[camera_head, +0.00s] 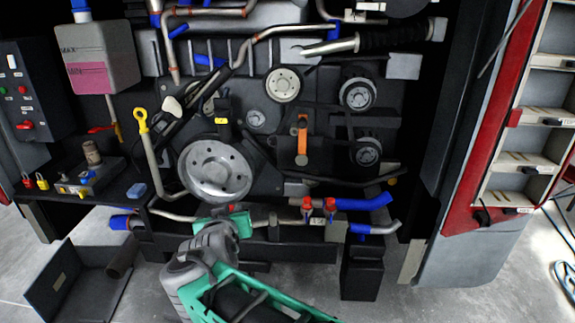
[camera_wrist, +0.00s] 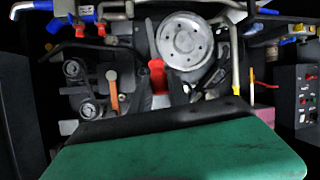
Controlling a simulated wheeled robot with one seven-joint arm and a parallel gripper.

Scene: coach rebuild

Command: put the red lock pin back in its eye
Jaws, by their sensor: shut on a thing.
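My gripper (camera_wrist: 159,92) shows in the wrist view with its two dark fingers shut on the red lock pin (camera_wrist: 157,72), which sticks up between the fingertips. In the head view my gripper (camera_head: 229,217) is low in front of the engine, below the large grey pulley (camera_head: 214,171); only a small red bit of the lock pin (camera_head: 232,208) shows there. In the wrist view the pin appears in front of the engine, beside the pulley (camera_wrist: 185,41). I cannot make out the pin's eye for certain.
An orange lever (camera_head: 302,138) hangs right of the pulley. Two red-handled valves (camera_head: 319,205) sit on the lower pipe. A yellow-ringed dipstick (camera_head: 143,122) stands left. A dark side shelf (camera_head: 110,195) holds small locks and a blue block. An open dark flap (camera_head: 75,285) is at lower left.

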